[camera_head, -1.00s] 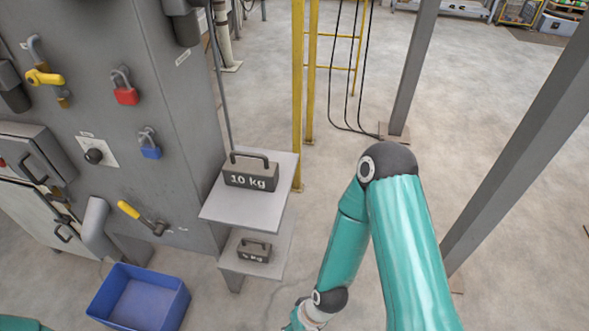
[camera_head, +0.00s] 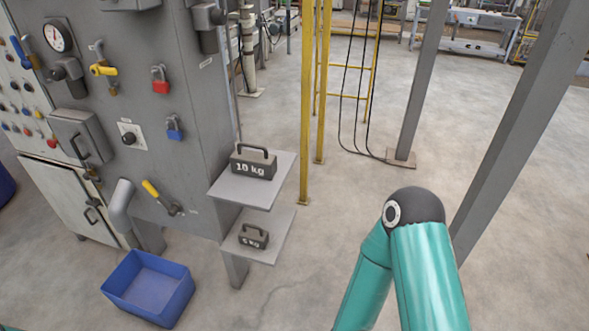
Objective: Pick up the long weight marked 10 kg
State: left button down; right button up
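The long dark grey weight marked 10 kg (camera_head: 253,166) stands upright on the upper grey shelf (camera_head: 232,189), its handle on top. A smaller weight marked 5 kg (camera_head: 253,237) stands on the lower shelf (camera_head: 268,252). Both weights are free of any gripper. My teal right arm comes up at the lower right, apart from the shelves, and its gripper is below the picture. My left gripper is not in view.
A grey machine cabinet (camera_head: 205,130) with padlocks, levers and knobs stands left of the shelves. A blue bin (camera_head: 150,285) sits on the floor below. Yellow posts (camera_head: 306,110) and a grey post (camera_head: 420,90) rise behind. The floor between is clear.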

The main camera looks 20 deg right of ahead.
aim_at(247, 163)
jog(key=u, duration=0.2)
jog(key=i, duration=0.85)
jog(key=z, duration=0.2)
jog(key=k, duration=0.9)
jog(key=u, duration=0.2)
jog(key=i, duration=0.65)
jog(key=z, duration=0.05)
